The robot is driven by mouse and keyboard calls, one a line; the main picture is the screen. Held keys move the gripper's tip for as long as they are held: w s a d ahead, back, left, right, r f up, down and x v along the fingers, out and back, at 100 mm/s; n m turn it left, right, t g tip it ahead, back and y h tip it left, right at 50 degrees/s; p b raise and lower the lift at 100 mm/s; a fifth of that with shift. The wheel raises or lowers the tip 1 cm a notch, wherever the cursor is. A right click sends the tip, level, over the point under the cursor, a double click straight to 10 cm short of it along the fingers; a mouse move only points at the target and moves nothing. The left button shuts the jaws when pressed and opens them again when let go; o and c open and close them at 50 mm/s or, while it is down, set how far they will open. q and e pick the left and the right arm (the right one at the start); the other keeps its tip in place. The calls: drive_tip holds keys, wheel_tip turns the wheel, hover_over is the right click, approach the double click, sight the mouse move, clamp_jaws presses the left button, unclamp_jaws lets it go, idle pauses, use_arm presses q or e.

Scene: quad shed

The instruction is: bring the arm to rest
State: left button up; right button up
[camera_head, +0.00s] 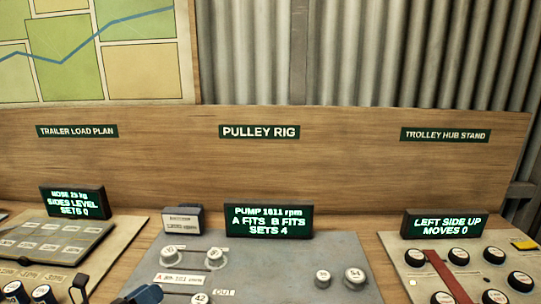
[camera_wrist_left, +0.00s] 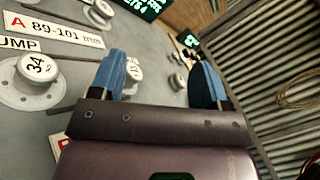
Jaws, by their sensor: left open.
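My left gripper (camera_wrist_left: 160,75) shows in the left wrist view with its two blue fingers spread apart. Nothing sits clamped between them; a white pulley (camera_wrist_left: 134,68) shows beyond, close to the left finger in the picture. In the head view only a bit of blue of the left gripper (camera_head: 146,294) shows at the bottom edge, over the front left of the grey pulley rig board (camera_head: 270,255). The rest of the left arm is hidden below the frame. My right gripper is in neither view.
The pulley rig display (camera_head: 268,221) reads "SETS 4". White pulleys stand on the board, one marked 34 (camera_wrist_left: 37,68). The trailer load plan board (camera_head: 50,240) is left, the trolley hub stand board (camera_head: 470,268) right. A wooden back panel (camera_head: 330,160) stands behind.

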use_arm(q)
drive_tip(key=s+a+n+t+y, duration=0.1)
drive_tip(key=n+y, duration=0.2)
drive_tip(key=n, duration=0.2)
drive_tip(key=s+a+f+n+t+y, duration=0.1)
drive_tip(key=n+y, duration=0.2)
drive_tip(key=n, duration=0.2)
drive_tip(key=s+a+f+n+t+y, duration=0.1)
drive_tip(key=a+n+y, duration=0.1)
drive_tip(key=n, duration=0.3)
drive_tip(key=shift+s+a+n+y, duration=0.1)
drive_tip(key=shift+s+n+y, duration=0.25)
drive_tip(key=shift+y, duration=0.55)
drive_tip(key=s+d+f+n+g+y, duration=0.1)
drive_tip(key=s+f+n+g, duration=0.35)
drive_tip(key=s+n, duration=0.3)
drive_tip(key=s+f+n+g+y, duration=0.1)
drive_tip(key=s+f+n+g, duration=0.2)
drive_tip(key=s+n+g, duration=0.45)
drive_tip(key=s+d+f+n+g+y, duration=0.1)
drive_tip(key=s+f+n+g, duration=0.3)
drive_tip(key=s, duration=0.6)
drive_tip(key=w+f+t+h, duration=0.1)
drive_tip(key=w+f+t, duration=0.6)
drive_tip(key=f+t, duration=0.1)
drive_tip(key=shift+d+f+t, duration=0.2)
drive_tip(key=shift+f+t, duration=0.2)
drive_tip(key=shift+f, duration=0.3)
